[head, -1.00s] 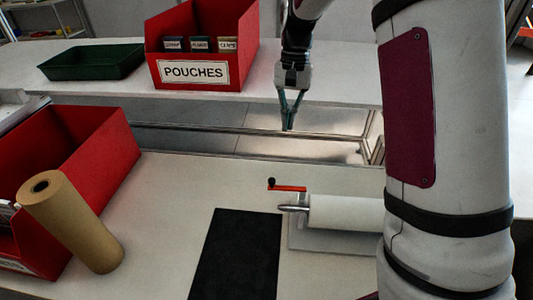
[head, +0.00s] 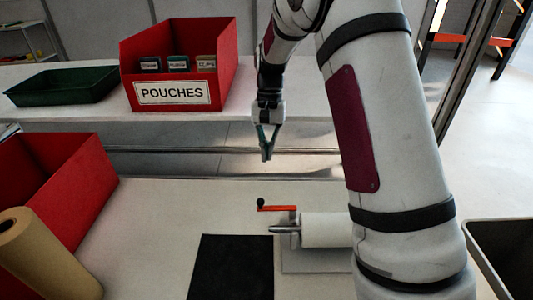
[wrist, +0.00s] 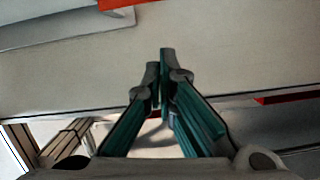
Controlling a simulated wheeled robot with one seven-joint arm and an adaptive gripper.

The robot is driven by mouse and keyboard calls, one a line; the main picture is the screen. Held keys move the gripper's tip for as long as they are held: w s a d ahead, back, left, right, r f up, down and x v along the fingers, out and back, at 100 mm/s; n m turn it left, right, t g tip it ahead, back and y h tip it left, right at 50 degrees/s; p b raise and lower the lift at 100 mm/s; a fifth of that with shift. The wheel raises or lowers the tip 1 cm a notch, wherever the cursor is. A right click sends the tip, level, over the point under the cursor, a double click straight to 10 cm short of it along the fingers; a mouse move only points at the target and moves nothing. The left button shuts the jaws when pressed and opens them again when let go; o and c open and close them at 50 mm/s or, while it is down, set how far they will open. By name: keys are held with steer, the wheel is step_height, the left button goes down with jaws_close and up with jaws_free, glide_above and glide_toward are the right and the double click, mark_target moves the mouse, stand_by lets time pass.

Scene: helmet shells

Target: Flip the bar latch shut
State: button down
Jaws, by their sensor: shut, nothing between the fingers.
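The bar latch is an orange-red bar (head: 279,208) with a black knob (head: 261,202) at its left end, standing at the left end of a white roll (head: 327,230) with a metal spindle tip. The bar lies about level, pointing left. My gripper (head: 267,158) hangs above and beyond the latch, over the gap behind the near table, apart from it. Its fingers are shut and empty, also in the wrist view (wrist: 162,55). My arm hides the right end of the roll. In the wrist view, an orange-red piece at the top edge (wrist: 116,4) may be the bar; I cannot tell.
A black mat (head: 231,267) lies left of the roll's base. A red bin (head: 60,200) and a brown paper roll (head: 45,255) stand at the left. A red POUCHES bin (head: 175,92) and a green tray (head: 62,86) sit on the back table. A dark bin (head: 503,258) is at right.

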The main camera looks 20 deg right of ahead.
steer(key=s+a+f+b, duration=0.2)
steer(key=s+f+b, duration=0.1)
steer(key=f, duration=0.4)
steer(key=shift+s+a+f, duration=0.2)
steer(key=shift+s+a, duration=0.2)
steer(key=shift+s, duration=0.5)
